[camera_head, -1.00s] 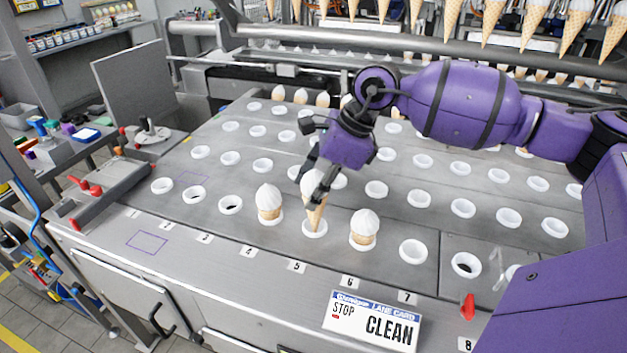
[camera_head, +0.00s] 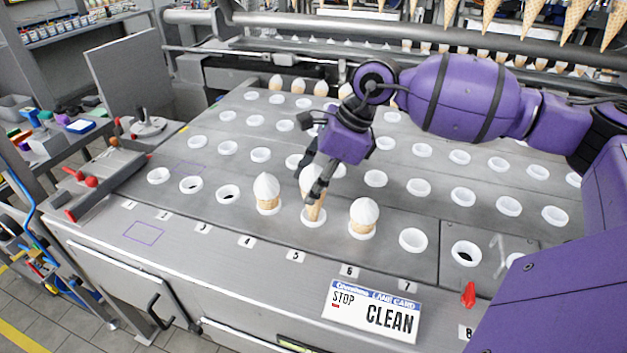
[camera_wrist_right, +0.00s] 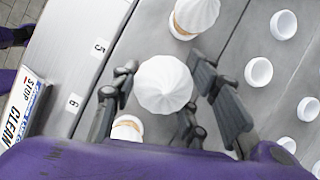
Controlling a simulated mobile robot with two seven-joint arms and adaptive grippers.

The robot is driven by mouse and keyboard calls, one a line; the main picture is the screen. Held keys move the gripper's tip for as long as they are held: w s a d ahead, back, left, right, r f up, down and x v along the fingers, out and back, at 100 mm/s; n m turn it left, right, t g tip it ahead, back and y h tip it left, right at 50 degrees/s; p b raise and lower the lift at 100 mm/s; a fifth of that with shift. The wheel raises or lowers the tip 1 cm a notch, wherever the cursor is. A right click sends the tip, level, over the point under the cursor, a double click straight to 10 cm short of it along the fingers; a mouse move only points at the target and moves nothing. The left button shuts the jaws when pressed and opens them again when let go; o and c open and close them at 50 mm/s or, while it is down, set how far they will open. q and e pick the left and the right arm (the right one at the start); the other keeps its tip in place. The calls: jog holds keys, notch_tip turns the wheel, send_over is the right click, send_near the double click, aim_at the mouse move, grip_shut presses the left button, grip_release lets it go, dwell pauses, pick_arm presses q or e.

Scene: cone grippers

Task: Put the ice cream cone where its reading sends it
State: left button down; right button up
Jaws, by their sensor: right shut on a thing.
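My right gripper (camera_head: 314,190) is shut on an ice cream cone (camera_head: 315,212) with a white swirled top. The cone is upright over a white ring in the front row, behind label 5. More of its waffle shows than on its neighbours; I cannot tell whether its tip is inside the ring. In the right wrist view the held cone's white top (camera_wrist_right: 163,85) is between the fingers. A lane card (camera_head: 372,311) at the front edge reads "STOP" and "CLEAN", with a small red mark under "STOP". My left gripper is out of view.
Cones stand in rings to the left (camera_head: 266,190) and right (camera_head: 364,216) of the held cone, close to the fingers. Many empty white rings (camera_head: 413,239) fill the plate. A red-tipped lever (camera_head: 468,294) is at front right. Cones hang along the back.

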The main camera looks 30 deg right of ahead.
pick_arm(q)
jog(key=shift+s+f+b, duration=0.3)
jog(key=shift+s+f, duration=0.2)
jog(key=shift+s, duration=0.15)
pick_arm(e)
jog(key=shift+f, duration=0.8)
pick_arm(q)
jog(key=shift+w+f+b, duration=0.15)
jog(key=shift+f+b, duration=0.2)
pick_arm(e)
jog(key=shift+f, duration=0.65)
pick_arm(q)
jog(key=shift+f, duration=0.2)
pick_arm(e)
jog(key=shift+f, duration=0.3)
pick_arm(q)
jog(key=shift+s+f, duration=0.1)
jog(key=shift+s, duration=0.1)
pick_arm(e)
jog(key=shift+f, duration=0.1)
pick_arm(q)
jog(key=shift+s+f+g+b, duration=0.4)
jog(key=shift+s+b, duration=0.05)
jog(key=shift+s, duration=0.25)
pick_arm(e)
jog(key=shift+f, duration=0.5)
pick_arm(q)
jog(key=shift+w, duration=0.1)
